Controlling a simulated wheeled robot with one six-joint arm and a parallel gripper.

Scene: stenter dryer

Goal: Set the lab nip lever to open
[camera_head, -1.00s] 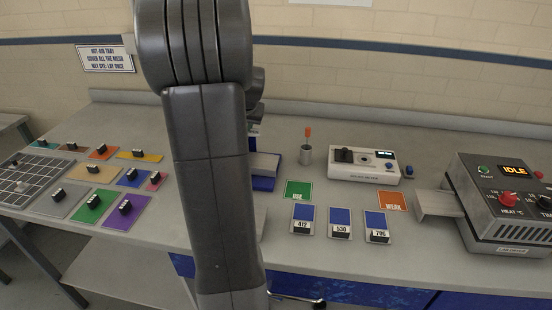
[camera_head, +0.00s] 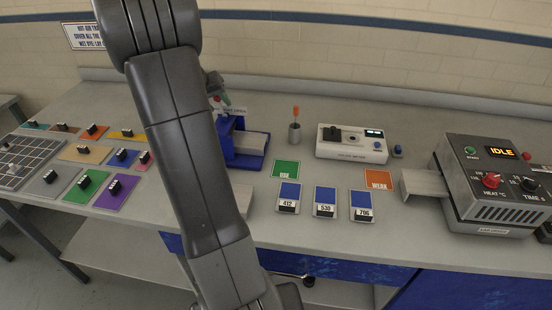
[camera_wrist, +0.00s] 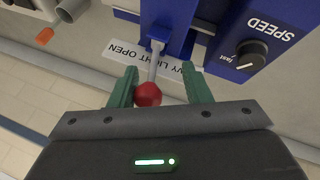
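The lab nip is a blue machine (camera_head: 240,150) on the bench, partly behind my arm in the head view. Its lever (camera_wrist: 154,62) has a pale shaft and a red ball knob (camera_wrist: 148,94). In the wrist view the shaft crosses an upside-down label (camera_wrist: 125,50) near the word LIGHT, with OPEN to the left and HEAVY to the right, partly hidden. My gripper (camera_wrist: 160,88) is open, its green fingers on either side of the knob. The knob is nearer the left finger; I cannot tell whether they touch.
A SPEED dial (camera_wrist: 250,54) is on the nip's blue face, right of the lever. On the bench are a cup (camera_head: 295,133) with an orange-tipped tool, a white meter (camera_head: 352,146), a lab dryer (camera_head: 490,185) and several colored cards.

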